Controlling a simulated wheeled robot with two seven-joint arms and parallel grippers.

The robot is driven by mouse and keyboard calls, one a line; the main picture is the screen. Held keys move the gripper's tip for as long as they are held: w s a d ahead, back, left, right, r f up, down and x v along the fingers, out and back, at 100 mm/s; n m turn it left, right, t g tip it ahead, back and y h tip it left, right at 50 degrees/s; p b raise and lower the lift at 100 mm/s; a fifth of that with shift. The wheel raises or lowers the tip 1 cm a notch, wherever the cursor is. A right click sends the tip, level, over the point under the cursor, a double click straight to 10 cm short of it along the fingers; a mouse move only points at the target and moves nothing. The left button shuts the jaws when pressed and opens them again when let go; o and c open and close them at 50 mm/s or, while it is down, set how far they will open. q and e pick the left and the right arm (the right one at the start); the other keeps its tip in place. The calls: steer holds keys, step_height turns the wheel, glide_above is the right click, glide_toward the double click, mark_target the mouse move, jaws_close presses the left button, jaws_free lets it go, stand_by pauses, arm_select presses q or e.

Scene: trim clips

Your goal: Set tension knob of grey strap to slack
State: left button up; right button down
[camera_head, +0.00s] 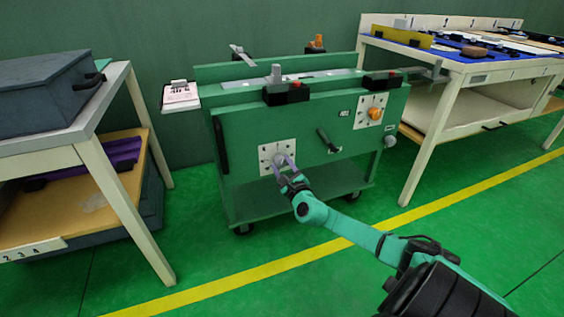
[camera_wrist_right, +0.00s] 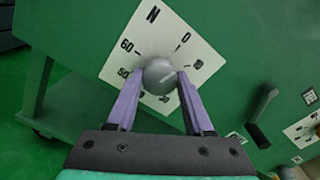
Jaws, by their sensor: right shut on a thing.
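The green cart (camera_head: 300,125) carries a white square dial plate (camera_head: 267,150) low on the left of its front panel. A grey round knob (camera_wrist_right: 160,76) sits at the middle of that plate. My right gripper (camera_head: 281,161) has its purple fingers on either side of the grey knob; in the wrist view the fingers (camera_wrist_right: 153,92) close on it. The plate (camera_wrist_right: 185,40) shows marks such as "N", "0" and "60" around the knob. The grey strap (camera_head: 325,75) seems to run along the cart's top. My left gripper is out of view.
A second dial with an orange knob (camera_head: 375,113) is at the panel's upper right. A dark lever (camera_head: 327,140) sticks out between the dials. A table (camera_head: 105,110) stands left and a workbench (camera_head: 450,75) right. Green floor is free in front.

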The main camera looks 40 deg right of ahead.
steer(key=shift+n+p, duration=0.5)
steer(key=shift+n, duration=0.6)
steer(key=shift+f, duration=0.1)
steer(key=shift+n, duration=0.3)
steer(key=shift+c, duration=1.4)
jaws_free()
